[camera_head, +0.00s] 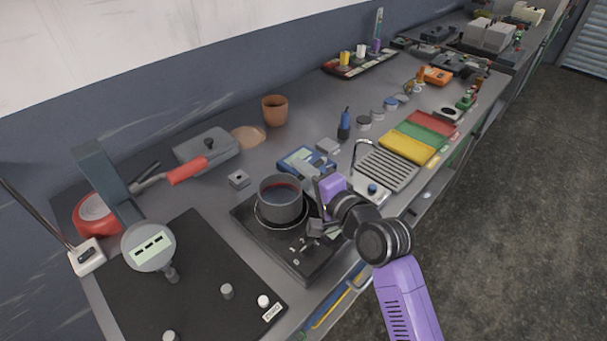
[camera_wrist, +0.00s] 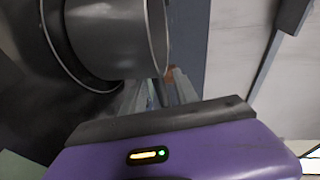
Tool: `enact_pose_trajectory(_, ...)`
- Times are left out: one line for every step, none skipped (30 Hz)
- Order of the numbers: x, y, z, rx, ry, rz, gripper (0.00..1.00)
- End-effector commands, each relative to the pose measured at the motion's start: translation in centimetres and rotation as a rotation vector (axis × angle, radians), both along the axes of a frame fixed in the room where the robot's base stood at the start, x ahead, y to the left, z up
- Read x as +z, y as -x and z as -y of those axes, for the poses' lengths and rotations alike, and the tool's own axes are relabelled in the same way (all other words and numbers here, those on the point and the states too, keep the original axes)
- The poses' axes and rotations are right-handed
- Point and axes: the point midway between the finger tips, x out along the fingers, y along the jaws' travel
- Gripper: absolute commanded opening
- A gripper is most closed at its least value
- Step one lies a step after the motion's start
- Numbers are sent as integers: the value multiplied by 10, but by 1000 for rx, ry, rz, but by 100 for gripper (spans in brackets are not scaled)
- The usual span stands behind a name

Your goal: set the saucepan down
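The saucepan (camera_head: 281,208) is grey and round, with dark reddish contents visible inside. It is upright over the ring of a black hot plate (camera_head: 293,263); I cannot tell whether its base touches. In the wrist view the pan's side (camera_wrist: 112,40) fills the upper left, with a dark ring (camera_wrist: 58,68) beside it. My gripper (camera_head: 318,227) is close to the pan's right side, low over the hot plate. In the wrist view its grey fingers (camera_wrist: 158,95) reach toward the pan's side. The pan's handle is not clearly visible, and neither is the grip on it.
A black mat (camera_head: 190,275) with a round gauge (camera_head: 148,246) and small knobs lies to the left. A red-handled tool (camera_head: 187,170) and a grey lidded box (camera_head: 207,150) stand behind.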

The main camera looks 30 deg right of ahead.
Motion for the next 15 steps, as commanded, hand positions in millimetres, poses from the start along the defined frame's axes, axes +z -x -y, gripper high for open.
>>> enact_pose_trajectory(1, 0, 0, 0, 0, 1, 36)
enact_pose_trajectory(2, 0, 0, 0, 0, 1, 36)
enact_pose_trajectory(4, 1, 0, 0, 0, 1, 36)
enact_pose_trajectory(3, 3, 1, -1, 0, 0, 36)
enact_pose_trajectory(3, 6, 1, -1, 0, 1, 36)
enact_pose_trajectory(4, 11, 2, -1, 0, 0, 36)
enact_pose_trajectory(4, 16, 2, -1, -1, -1, 36)
enact_pose_trajectory(5, 21, 3, -2, -1, -1, 36)
enact_pose_trajectory(7, 29, 3, -2, 0, 0, 36)
enact_pose_trajectory(7, 35, 4, -2, -1, -1, 36)
enact_pose_trajectory(9, 41, 5, -1, -1, 0, 36)
enact_pose_trajectory(10, 50, 5, -1, -1, -1, 36)
enact_pose_trajectory(11, 56, 6, -2, 0, -1, 36)
enact_pose_trajectory(12, 62, 7, -2, 0, -1, 36)
enact_pose_trajectory(14, 70, 8, -2, -1, -1, 36)
